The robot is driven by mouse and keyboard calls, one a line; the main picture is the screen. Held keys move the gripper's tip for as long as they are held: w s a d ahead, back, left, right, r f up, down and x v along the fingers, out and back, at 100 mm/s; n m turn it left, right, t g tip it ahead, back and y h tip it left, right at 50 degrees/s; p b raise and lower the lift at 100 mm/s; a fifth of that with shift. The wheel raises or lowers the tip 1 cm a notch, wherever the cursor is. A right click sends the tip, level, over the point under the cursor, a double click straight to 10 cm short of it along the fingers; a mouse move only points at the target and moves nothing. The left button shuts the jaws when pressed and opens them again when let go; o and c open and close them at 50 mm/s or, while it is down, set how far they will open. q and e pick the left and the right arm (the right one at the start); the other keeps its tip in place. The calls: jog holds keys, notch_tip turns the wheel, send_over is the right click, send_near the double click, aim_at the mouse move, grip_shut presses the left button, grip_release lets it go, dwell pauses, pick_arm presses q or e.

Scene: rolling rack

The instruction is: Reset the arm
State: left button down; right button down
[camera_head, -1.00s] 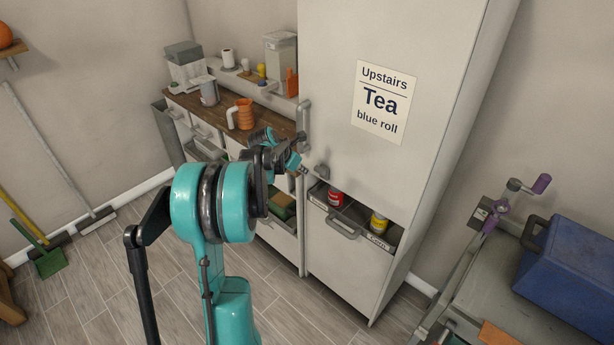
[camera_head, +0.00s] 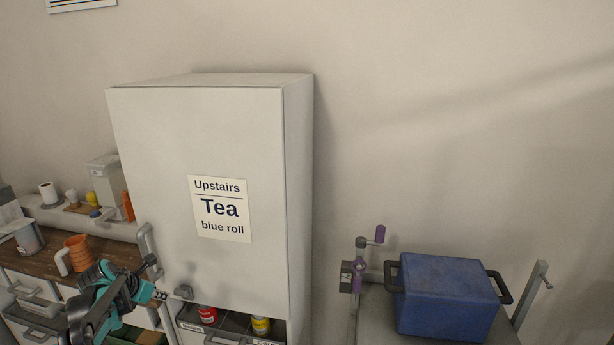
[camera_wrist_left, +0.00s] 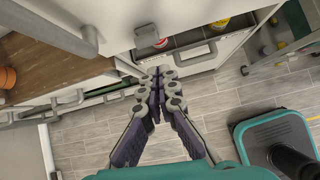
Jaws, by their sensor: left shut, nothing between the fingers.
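My left gripper (camera_head: 160,296) is at the lower left in the head view, in front of the tall grey cabinet (camera_head: 150,130) and close to its lower door. It is small and partly hidden by my teal arm there. In the left wrist view its dark jointed fingers (camera_wrist_left: 158,75) are together at the tips, with nothing between them. They point toward the pulled-out drawer (camera_wrist_left: 185,60) below the cabinet door. My right gripper is in neither view.
The drawer holds a red can (camera_head: 207,315) and a yellow can (camera_head: 261,325). A wooden counter (camera_head: 110,252) with an orange jug (camera_head: 77,254) is at left. A blue box (camera_head: 445,290) sits on a cart at right. Floor (camera_wrist_left: 220,105) shows below the gripper.

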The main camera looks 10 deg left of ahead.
pick_arm(q)
jog(key=s+d+r+m+b, duration=0.1)
jog(key=s+d+r+m, duration=0.1)
jog(key=s+d+m, duration=0.55)
jog(key=s+d+r+m+b, duration=0.1)
jog(key=s+d+m, duration=0.2)
jog(key=d+m, duration=0.85)
jog(key=s+d+f+m+b, duration=0.1)
jog(key=s+d+f+m, duration=0.2)
jog(key=s+d+m, duration=0.3)
jog(key=s+d+f+m+b, duration=0.1)
jog(key=s+d+f+m, duration=0.2)
jog(key=s+d+m, duration=0.3)
jog(key=s+m, duration=0.2)
jog(key=shift+f+m+y, duration=0.15)
jog(key=shift+m+y, duration=0.15)
jog(key=shift+m, duration=0.1)
